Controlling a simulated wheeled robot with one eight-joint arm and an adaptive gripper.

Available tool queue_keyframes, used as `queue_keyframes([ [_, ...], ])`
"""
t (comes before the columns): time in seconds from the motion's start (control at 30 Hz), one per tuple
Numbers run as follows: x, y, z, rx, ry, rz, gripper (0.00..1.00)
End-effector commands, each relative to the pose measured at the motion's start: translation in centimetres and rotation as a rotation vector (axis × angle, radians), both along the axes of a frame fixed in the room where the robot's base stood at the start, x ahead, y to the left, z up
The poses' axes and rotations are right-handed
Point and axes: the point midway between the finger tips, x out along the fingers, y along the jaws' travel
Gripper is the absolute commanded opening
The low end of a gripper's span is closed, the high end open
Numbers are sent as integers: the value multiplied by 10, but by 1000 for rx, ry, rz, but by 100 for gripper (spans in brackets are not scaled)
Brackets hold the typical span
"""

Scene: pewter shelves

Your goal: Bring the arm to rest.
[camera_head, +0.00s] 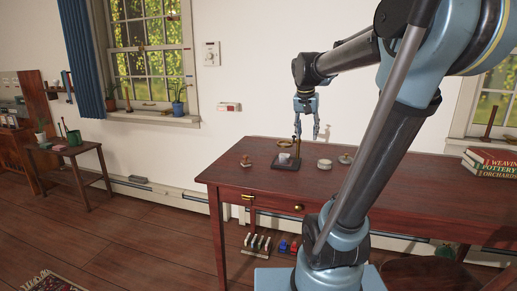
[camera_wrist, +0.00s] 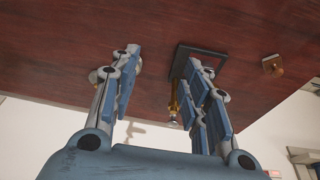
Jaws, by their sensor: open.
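My gripper (camera_head: 307,133) hangs above the back part of the dark red wooden table (camera_head: 400,190), with its two fingers pointing down. The fingers are spread apart and hold nothing. In the wrist view my gripper (camera_wrist: 163,60) also shows open, with bare tabletop between the fingertips. A dark square stand (camera_head: 284,167) with a white cup-like piece (camera_head: 284,157) and a brass upright is below my gripper. In the wrist view the right finger partly hides the stand (camera_wrist: 182,53).
A pale round tin (camera_head: 324,164) and another small round item (camera_head: 346,158) stand right of the stand. A small wooden-knobbed item (camera_wrist: 273,65) sits apart.

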Motion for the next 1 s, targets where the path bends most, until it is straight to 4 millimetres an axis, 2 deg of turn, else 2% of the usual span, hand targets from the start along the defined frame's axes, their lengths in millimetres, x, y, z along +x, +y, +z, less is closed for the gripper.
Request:
queue_keyframes([
  [0.03,-19,-2,-11,2,8,19,42],
  [0.2,-73,-6,-48,9,35,98,42],
  [0.37,-122,-7,-86,19,57,173,42],
  [0.6,-188,-5,-151,35,82,287,42],
  [0.8,-225,-1,-193,45,96,359,42],
  [1.0,-238,1,-209,49,100,387,42],
])
